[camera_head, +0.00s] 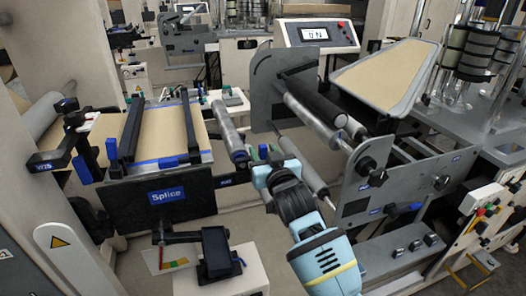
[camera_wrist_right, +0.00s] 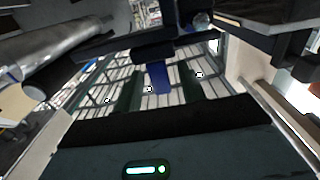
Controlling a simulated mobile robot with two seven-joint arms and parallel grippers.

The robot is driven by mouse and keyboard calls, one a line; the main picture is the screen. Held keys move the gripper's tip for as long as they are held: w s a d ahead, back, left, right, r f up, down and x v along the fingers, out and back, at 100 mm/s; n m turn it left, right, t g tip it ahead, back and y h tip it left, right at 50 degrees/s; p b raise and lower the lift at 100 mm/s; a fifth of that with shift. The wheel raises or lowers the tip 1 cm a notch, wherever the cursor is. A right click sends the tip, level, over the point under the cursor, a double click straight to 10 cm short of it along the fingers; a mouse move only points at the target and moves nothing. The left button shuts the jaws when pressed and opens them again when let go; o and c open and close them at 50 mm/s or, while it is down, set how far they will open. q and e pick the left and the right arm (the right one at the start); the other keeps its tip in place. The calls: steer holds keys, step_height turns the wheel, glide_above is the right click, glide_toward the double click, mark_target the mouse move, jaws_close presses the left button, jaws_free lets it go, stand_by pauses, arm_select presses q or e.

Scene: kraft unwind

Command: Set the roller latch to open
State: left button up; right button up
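My right arm reaches up from the bottom of the head view, and its gripper (camera_head: 268,168) is at the near end of the rollers, beside small blue parts (camera_head: 264,151). In the right wrist view the two dark fingers (camera_wrist_right: 160,90) stand apart. A blue lever-like piece (camera_wrist_right: 158,76) shows between them, with gaps on both sides, hanging from a dark bar. It may be the roller latch handle; its setting cannot be told. The fingertips are partly hidden in the head view. My left gripper is not in view.
A metal roller (camera_head: 229,130) lies left of the gripper, and another roller (camera_head: 304,166) lies to its right. A black Splice panel (camera_head: 160,204) stands at left. The grey side plate (camera_head: 366,180) stands close on the right. A display (camera_head: 315,34) reads "ON" or similar.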

steer(key=shift+w+a, duration=0.2)
steer(key=shift+w, duration=0.3)
steer(key=shift+c, duration=0.4)
jaws_close()
